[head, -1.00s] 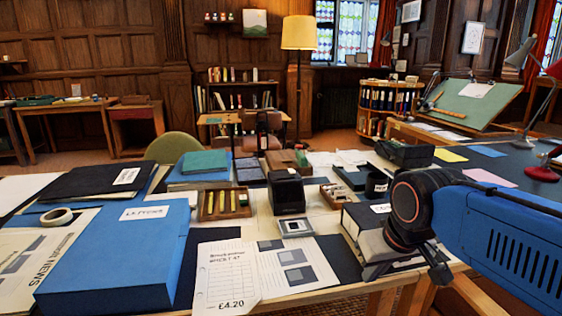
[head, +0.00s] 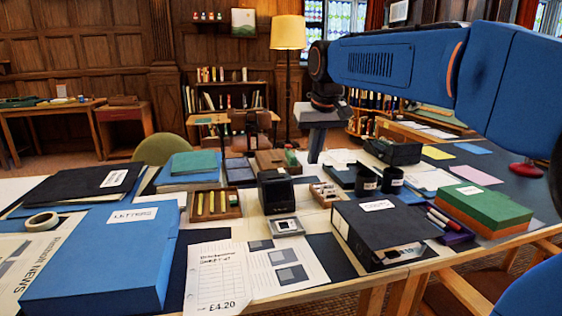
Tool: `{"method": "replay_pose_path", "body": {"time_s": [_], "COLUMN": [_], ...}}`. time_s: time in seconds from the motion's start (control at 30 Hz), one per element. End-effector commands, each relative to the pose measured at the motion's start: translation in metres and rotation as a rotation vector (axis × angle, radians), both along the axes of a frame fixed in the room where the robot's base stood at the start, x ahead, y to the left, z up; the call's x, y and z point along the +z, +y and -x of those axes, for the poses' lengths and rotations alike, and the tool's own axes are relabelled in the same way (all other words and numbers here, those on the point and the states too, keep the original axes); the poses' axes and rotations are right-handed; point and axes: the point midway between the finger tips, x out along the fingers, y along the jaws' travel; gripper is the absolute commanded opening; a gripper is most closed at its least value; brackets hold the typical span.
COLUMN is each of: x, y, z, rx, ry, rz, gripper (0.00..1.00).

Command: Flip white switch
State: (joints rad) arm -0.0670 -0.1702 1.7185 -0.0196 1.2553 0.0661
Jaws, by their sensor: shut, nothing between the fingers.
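A small pale grey-white plate with a darker square in its middle (head: 286,226) lies on the table, in front of a black box-shaped device (head: 276,192). It looks like the white switch, but it is too small to tell which way it is set. My gripper (head: 316,156) is shut and empty, pointing down. In the picture it is above and right of the plate, clearly apart from it. My blue arm reaches in from the right.
A wooden tray of yellow sticks (head: 214,206) is at left. Two dark cups (head: 366,181) stand behind the binder. Printed sheets (head: 215,278) lie in front.

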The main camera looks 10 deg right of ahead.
Motion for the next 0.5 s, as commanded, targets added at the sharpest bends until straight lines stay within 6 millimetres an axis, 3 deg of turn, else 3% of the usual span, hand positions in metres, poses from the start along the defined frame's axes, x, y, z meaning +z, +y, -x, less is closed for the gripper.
{"method": "replay_pose_path", "body": {"time_s": [0.1,0.5], "x": [0.011,0.035], "y": [0.006,0.025], "z": [-0.033,-0.134], "rx": [0.001,-0.002], "ry": [0.009,0.032], "rz": [0.0,0.002], "gripper": [0.0,0.0]}}
